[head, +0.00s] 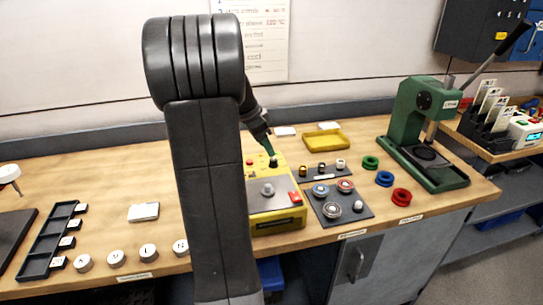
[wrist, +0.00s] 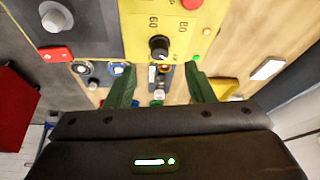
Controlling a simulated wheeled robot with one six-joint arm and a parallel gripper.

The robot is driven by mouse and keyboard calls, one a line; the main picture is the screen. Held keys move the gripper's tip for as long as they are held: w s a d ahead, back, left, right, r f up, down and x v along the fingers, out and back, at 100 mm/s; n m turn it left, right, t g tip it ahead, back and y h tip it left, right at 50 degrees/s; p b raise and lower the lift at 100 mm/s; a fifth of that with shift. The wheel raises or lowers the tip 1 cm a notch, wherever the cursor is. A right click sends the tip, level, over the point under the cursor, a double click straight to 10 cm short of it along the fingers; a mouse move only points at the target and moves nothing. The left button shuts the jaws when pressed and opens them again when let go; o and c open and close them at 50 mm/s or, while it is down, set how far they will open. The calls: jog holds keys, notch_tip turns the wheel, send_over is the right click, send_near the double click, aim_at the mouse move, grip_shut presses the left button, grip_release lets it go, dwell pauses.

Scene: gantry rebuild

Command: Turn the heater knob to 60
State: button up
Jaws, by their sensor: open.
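The heater knob (wrist: 159,46) is a round black knob on a yellow panel (wrist: 137,20). In the wrist view the number 60 is printed at its upper left and 80 at its upper right. A pale mark shows at its lower edge; I cannot tell the exact setting. My gripper (wrist: 160,84) is open and empty, its two green fingers apart on either side below the knob in the picture, not closed on it. In the head view my gripper (head: 269,148) is over the back of the yellow heater box (head: 290,222), and the knob there is partly hidden.
A red button (wrist: 192,4) and a green light (wrist: 195,58) sit near the knob. Trays of small parts (head: 338,212) stand right of the box. A green press (head: 420,130) and coloured rings (head: 384,178) are further right. A yellow tray (head: 326,140) lies behind.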

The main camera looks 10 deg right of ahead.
aim_at(273, 159)
jog(key=x, duration=0.5)
jog(key=shift+d+f, duration=0.15)
jog(key=shift+f, duration=0.25)
jog(key=c, duration=1)
jog(key=shift+o, duration=0.2)
